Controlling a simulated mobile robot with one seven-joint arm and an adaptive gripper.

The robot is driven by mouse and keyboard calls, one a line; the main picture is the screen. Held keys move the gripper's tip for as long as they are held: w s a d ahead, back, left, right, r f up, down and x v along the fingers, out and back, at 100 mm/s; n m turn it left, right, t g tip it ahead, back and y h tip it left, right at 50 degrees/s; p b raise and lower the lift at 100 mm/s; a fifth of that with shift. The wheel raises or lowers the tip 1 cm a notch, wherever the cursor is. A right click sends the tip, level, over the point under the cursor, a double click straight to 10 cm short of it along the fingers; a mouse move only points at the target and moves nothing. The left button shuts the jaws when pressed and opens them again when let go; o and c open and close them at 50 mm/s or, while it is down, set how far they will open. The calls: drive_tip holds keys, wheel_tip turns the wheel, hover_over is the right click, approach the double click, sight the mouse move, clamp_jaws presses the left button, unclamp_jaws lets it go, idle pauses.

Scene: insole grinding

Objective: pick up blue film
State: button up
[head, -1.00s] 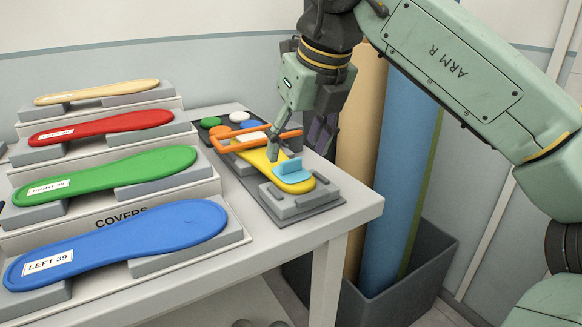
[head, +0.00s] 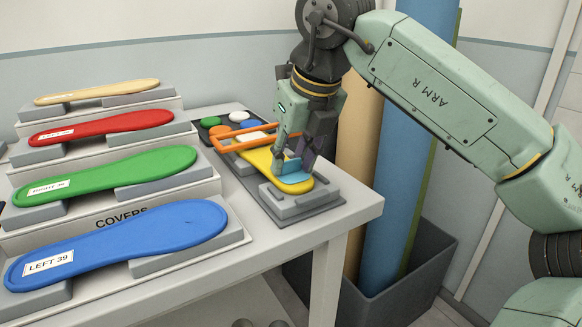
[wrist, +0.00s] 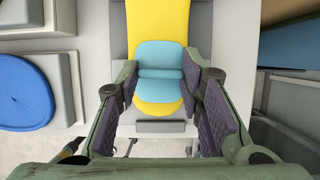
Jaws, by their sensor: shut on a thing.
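The light blue film (head: 291,168) lies on the near end of the yellow insole (head: 257,158), with a raised fold standing up across it. In the wrist view the film (wrist: 160,56) is centred between my fingers, with the fold running from one finger to the other. My gripper (head: 293,163) points down over the film and is shut on its fold. The flat parts of the film still rest against the insole. The fingers hide part of the film in the head view.
The insole sits on a grey fixture (head: 300,205) with an orange frame (head: 232,146) across it. Coloured discs (head: 238,116) lie in a dark tray behind. A stepped rack with a blue insole (head: 120,243) stands left. A bin (head: 405,290) holding rolls stands right of the table.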

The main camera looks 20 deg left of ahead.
sight(294, 177)
idle(0.3)
drive_tip(key=shift+r, duration=0.45)
drive_tip(key=v, duration=0.2)
drive_tip(key=shift+s+r, duration=0.1)
drive_tip(key=shift+r, duration=0.3)
drive_tip(key=s+d+r+b, duration=0.15)
drive_tip(key=s+d, duration=0.45)
drive_tip(key=s, duration=0.7)
drive_tip(key=shift+w+a+r+p+v, duration=0.1)
drive_tip(key=shift+a+p+v, duration=0.05)
drive_tip(key=shift+p+v, duration=0.6)
drive_tip(key=shift+w+a+r+p+v, duration=0.15)
drive_tip(key=shift+p+v, duration=0.4)
drive_tip(key=shift+v, duration=0.35)
drive_tip(key=shift+a+f+p+v, duration=0.1)
drive_tip(key=shift+a+p+v, duration=0.05)
drive_tip(key=shift+p+v, duration=0.6)
drive_tip(key=shift+r, duration=0.1)
